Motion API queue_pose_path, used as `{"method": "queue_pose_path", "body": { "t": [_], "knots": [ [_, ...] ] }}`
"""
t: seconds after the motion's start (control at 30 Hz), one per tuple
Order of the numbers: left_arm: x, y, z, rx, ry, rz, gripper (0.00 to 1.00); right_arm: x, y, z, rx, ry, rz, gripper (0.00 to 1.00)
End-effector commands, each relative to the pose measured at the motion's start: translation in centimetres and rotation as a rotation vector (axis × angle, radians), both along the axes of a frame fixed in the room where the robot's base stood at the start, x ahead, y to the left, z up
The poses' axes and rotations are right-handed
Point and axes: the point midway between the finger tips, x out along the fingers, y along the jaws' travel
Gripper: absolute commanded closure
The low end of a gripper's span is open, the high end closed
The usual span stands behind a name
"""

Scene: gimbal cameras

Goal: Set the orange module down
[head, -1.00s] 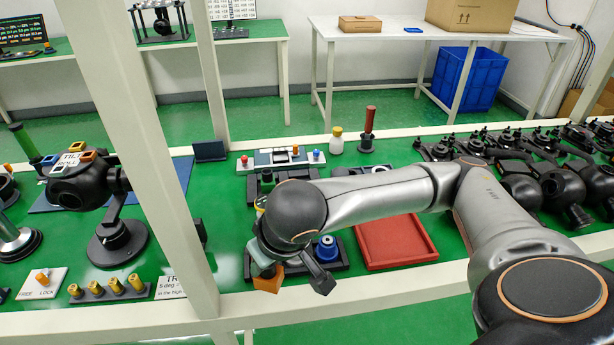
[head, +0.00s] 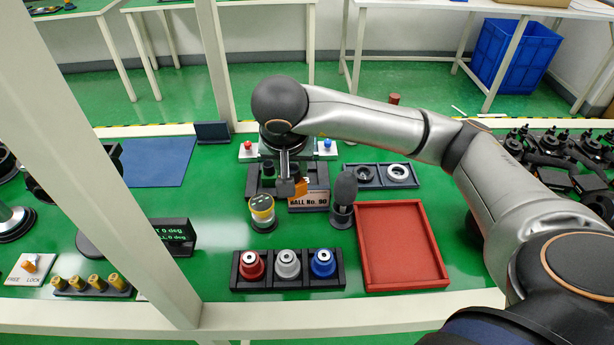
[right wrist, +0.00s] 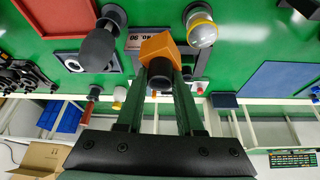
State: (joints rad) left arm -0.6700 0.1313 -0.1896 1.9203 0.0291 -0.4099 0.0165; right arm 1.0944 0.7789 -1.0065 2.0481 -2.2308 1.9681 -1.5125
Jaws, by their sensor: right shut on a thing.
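My right gripper (head: 288,187) is shut on the orange module (head: 301,188), over the workbench in the head view. My left gripper is not in view.
An empty red tray (head: 402,246) lies right. Bare green bench shows at left.

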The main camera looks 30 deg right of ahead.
Motion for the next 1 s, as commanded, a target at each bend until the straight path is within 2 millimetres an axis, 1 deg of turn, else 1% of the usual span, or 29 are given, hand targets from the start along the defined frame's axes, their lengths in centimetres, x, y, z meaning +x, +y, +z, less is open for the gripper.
{"method": "queue_pose_path", "body": {
  "t": [0.03, 0.1, 0.17, 0.27, 0.5, 0.6, 0.73, 0.8, 1.0],
  "knots": [
    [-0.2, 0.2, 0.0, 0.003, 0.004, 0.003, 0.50, 0.4, -0.2, 0.5, 0.002, 0.000, -0.043, 1.00],
    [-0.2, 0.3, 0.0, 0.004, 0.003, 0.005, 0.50, 0.9, -0.7, 0.5, 0.003, 0.003, -0.084, 1.00],
    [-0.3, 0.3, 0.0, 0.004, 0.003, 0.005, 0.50, 1.5, -1.4, 0.2, 0.003, 0.005, -0.100, 1.00],
    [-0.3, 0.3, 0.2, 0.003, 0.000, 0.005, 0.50, 3.0, -2.9, -0.8, 0.002, 0.007, -0.104, 1.00],
    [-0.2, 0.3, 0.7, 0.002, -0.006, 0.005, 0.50, 7.3, -6.9, -3.4, 0.003, 0.006, -0.099, 1.00],
    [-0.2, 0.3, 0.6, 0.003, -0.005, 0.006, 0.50, 8.4, -8.0, -5.7, 0.001, 0.008, -0.097, 1.00],
    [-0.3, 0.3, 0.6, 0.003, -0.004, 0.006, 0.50, 9.7, -9.1, -7.6, 0.001, 0.005, -0.095, 1.00],
    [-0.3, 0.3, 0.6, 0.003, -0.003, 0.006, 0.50, 10.1, -9.4, -8.2, 0.003, 0.004, -0.093, 1.00],
    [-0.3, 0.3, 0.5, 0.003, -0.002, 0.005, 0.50, 10.7, -9.9, -9.1, 0.001, 0.003, -0.091, 1.00]
  ]
}}
